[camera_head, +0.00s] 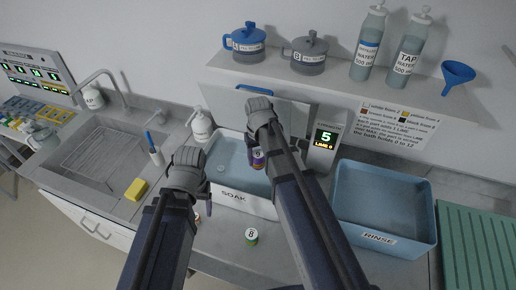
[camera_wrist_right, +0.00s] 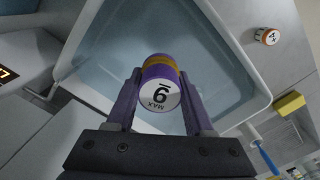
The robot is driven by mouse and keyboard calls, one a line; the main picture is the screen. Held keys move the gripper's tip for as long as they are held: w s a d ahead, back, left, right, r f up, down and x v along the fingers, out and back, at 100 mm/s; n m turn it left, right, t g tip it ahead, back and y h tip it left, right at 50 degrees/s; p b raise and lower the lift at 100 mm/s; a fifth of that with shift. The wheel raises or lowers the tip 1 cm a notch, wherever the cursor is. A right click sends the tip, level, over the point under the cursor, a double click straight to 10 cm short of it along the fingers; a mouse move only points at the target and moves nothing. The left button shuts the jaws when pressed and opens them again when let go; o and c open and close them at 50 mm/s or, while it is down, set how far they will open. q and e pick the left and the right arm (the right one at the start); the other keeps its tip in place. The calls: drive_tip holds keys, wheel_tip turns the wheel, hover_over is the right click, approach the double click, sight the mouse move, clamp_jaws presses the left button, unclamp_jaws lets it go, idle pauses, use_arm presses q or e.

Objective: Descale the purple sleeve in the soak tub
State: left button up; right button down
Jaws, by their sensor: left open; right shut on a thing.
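The purple sleeve (camera_head: 258,161) has a yellow-orange band and a white end label with a numeral and "MAX". The right wrist view shows the sleeve (camera_wrist_right: 160,72) with its label upside down. My right gripper (camera_wrist_right: 158,92) is shut on it, one finger on each side. The sleeve is over the water of the white soak tub (camera_head: 262,208); I cannot tell whether it touches the water. My left gripper (camera_head: 203,206) is open and empty by the tub's front left corner, its fingers partly hidden by its own wrist. The tub (camera_wrist_right: 232,48) also shows in the right wrist view.
A banded cylinder marked 8 (camera_head: 251,237) stands in front of the tub. The blue rinse tub (camera_head: 385,212) is at the right, beside a green ribbed mat (camera_head: 478,245). A display (camera_head: 325,137) reads 5.

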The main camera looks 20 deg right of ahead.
drive_tip(key=shift+f, duration=0.1)
use_arm(q)
wheel_tip(320, 180, down, 16)
drive_tip(key=b, duration=1.6)
drive_tip(key=shift+f+b, duration=0.15)
drive_tip(key=shift+b, duration=0.15)
use_arm(e)
wheel_tip(320, 180, down, 16)
drive_tip(key=shift+f, duration=0.1)
idle(2.4)
wheel_tip(320, 180, up, 17)
drive_tip(key=p, duration=1.7)
drive_tip(key=shift+r, duration=0.2)
use_arm(q)
wheel_tip(320, 180, up, 17)
use_arm(e)
drive_tip(key=shift+f, duration=0.1)
drive_tip(key=shift+f, duration=0.1)
